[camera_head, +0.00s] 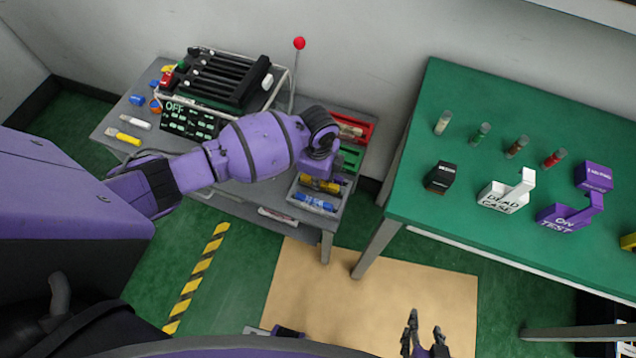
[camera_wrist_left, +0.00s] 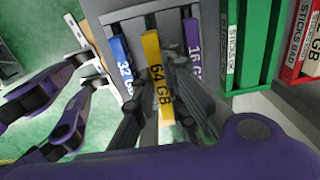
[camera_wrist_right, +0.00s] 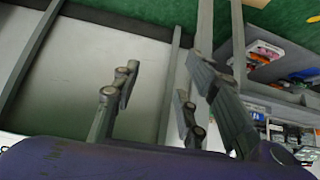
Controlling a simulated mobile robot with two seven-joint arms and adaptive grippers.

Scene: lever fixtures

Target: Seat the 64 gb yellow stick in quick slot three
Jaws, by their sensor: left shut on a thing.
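The yellow 64 GB stick (camera_wrist_left: 154,75) stands in a grey tray (camera_wrist_left: 118,18) between a blue 32 GB stick (camera_wrist_left: 122,62) and a purple 16 GB stick (camera_wrist_left: 192,50). My left gripper (camera_wrist_left: 158,98) is shut on the yellow stick. In the head view the yellow stick (camera_head: 322,186) shows just below my left wrist, which hides part of the tray. A black slotted rack (camera_head: 228,75) stands at the back left of the bench, above a dark panel reading OFF (camera_head: 190,121); I cannot read slot numbers. My right gripper (camera_head: 425,335) is open and empty, low over the floor.
A red-knobbed lever (camera_head: 299,43) rises beside the rack. Red (camera_head: 366,128) and green (camera_head: 352,157) bins adjoin the tray. Another yellow stick (camera_head: 124,136) and a white one (camera_head: 135,122) lie at the bench's left. A green table (camera_head: 440,100) with vials and labelled stands is right.

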